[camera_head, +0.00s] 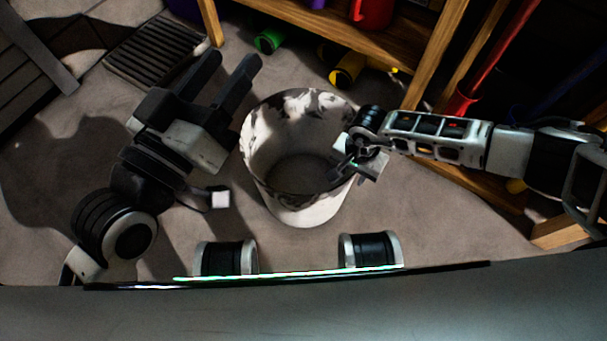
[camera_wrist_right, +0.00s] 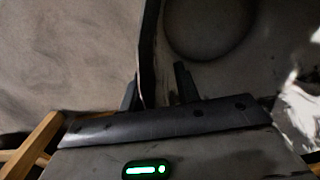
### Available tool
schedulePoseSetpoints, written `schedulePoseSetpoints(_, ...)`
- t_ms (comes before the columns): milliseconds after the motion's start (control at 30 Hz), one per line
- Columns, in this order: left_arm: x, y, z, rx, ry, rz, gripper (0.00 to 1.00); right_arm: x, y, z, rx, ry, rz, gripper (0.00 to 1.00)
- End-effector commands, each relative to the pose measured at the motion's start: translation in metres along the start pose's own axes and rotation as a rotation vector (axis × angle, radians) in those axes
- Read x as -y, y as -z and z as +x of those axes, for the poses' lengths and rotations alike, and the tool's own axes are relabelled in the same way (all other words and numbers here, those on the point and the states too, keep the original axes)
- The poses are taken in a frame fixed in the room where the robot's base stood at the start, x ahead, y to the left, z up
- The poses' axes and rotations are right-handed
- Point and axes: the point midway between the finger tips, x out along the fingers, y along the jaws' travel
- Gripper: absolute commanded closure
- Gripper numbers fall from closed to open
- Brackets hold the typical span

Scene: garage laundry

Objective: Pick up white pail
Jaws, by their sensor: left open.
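The white pail (camera_head: 309,206), with dark blotchy marks on its inner wall, stands upright on the floor in the middle of the head view. My right gripper (camera_head: 347,172) is at the pail's right rim. In the right wrist view its two fingers (camera_wrist_right: 158,92) straddle the pail wall (camera_wrist_right: 148,45). One finger lies close to the wall outside; a gap shows between the wall and the finger inside, so it looks open. My left gripper (camera_head: 228,75) is open and empty to the left of the pail, its fingers pointing away from me.
A wooden shelf (camera_head: 340,35) holds a red container (camera_head: 371,12) at the back. Green (camera_head: 270,40) and yellow (camera_head: 347,68) cylindrical things lie on the floor below it. A dark grate (camera_head: 155,50) is at the back left. A wooden post stands right of the pail.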

Motion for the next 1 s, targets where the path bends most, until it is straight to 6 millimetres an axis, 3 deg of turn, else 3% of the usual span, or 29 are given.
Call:
schedulePoseSetpoints(233, 0.0001, -0.0003, -0.0001, 0.001, 0.000, 0.000, 0.52, 0.0000, 0.0001, -0.0001, 0.000, 0.000, 0.000, 0.71)
schedulePoseSetpoints(333, 0.0001, -0.0003, -0.0001, 0.001, 0.000, 0.000, 0.52, 0.0000, 0.0001, -0.0001, 0.000, 0.000, 0.000, 0.99)
schedulePoseSetpoints(367, 0.0001, -0.0003, -0.0001, 0.001, 0.000, 0.000, 0.52, 0.0000, 0.0002, -0.0001, 0.000, 0.000, 0.000, 1.00)
schedulePoseSetpoints(1000, 0.0004, -0.0010, -0.0002, 0.002, 0.001, 0.000, 0.52, -0.0041, -0.0006, 0.0027, 0.001, -0.013, 0.001, 1.00)
